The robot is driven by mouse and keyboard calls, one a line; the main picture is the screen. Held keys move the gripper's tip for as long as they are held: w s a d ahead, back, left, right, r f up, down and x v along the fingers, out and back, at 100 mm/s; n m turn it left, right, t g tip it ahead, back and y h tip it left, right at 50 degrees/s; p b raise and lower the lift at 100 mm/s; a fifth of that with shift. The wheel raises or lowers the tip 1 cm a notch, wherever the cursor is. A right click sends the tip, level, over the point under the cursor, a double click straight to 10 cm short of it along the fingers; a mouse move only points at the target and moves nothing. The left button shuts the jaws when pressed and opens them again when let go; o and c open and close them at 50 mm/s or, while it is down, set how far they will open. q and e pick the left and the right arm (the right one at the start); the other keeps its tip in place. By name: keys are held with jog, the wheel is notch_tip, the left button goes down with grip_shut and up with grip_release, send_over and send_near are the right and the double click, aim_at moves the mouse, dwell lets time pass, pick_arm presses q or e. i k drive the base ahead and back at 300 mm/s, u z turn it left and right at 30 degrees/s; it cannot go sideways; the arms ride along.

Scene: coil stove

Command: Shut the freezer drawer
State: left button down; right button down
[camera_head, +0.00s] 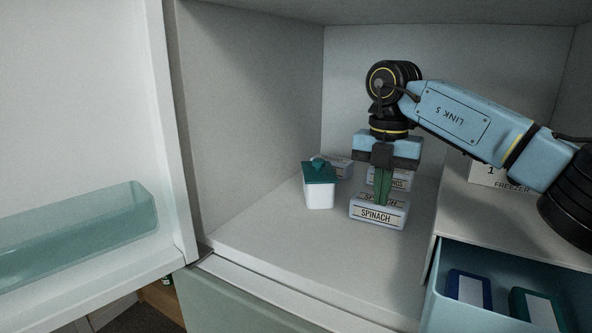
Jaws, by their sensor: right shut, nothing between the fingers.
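The freezer drawer (434,310) is a teal bin at the lower right, pulled open, with its inside showing. Two flat packs, one blue (467,289) and one green (537,311), lie in it. My right gripper (382,201) points down inside the compartment, left of the drawer and apart from it. Its fingers are together at the spinach box (378,214), a white box labelled SPINACH, with nothing gripped. The fingers hide part of the box and of what stands behind it. My left gripper is not in view.
A white tub with a teal lid (319,184) stands left of the spinach box, with other labelled boxes behind. A FREEZER sign (490,174) stands on the ledge above the drawer. An open door (80,110) with a clear bin (80,235) fills the left. The compartment's front floor is clear.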

aim_at(572, 290)
jog(key=k, duration=1.3)
